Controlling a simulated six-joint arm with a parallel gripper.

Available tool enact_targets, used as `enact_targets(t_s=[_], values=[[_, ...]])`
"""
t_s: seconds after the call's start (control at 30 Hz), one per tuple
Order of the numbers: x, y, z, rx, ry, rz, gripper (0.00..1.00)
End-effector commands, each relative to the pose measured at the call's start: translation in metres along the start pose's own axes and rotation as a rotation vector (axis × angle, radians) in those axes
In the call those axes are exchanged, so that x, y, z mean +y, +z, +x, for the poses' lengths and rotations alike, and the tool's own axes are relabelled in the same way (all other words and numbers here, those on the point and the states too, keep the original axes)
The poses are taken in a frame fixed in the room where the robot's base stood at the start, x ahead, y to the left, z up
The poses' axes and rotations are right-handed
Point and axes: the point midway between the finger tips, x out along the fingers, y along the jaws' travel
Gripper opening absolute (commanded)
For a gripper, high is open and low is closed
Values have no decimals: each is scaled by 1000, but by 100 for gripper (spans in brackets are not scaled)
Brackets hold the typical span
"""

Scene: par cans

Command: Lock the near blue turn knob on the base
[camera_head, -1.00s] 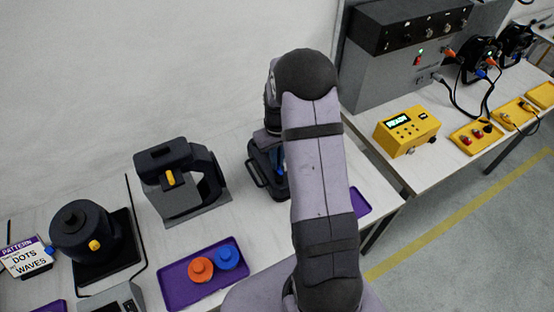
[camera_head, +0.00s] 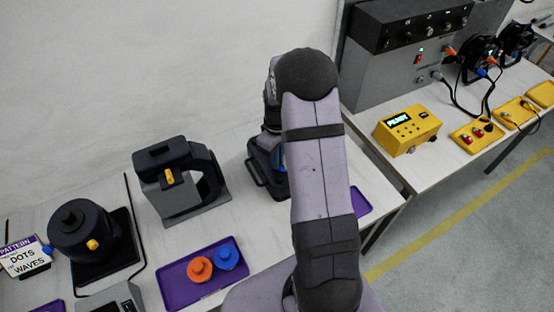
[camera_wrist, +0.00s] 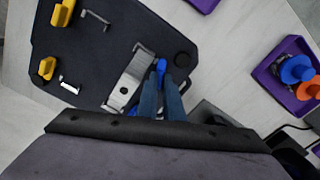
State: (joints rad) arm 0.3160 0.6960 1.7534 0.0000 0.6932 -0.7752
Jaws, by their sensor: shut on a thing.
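The dark base (camera_head: 262,168) stands on the white table in the head view, partly hidden behind my arm. It fills the upper left of the wrist view (camera_wrist: 100,35). A blue turn knob (camera_wrist: 161,65) shows at the near edge of the base, beside a silver bracket (camera_wrist: 128,82). My gripper (camera_wrist: 161,88) is shut on the blue knob, its two fingers on either side of it. The fingers hide much of the knob, so its exact turn is hard to tell. In the head view my arm hides the gripper.
Two yellow knobs (camera_wrist: 47,68) and small metal clips are on the base. A purple tray (camera_head: 172,288) with orange and blue round pieces lies to the left. A dark grey stand (camera_head: 182,207) is behind that tray. A second table holds a yellow box (camera_head: 405,130).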

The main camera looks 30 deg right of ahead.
Motion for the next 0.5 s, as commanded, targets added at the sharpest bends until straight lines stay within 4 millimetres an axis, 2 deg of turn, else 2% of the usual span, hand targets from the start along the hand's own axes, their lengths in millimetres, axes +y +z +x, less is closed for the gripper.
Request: enact_targets(t_s=[0.5], values=[[1, -1, -1, 2, 3, -489, 0]])
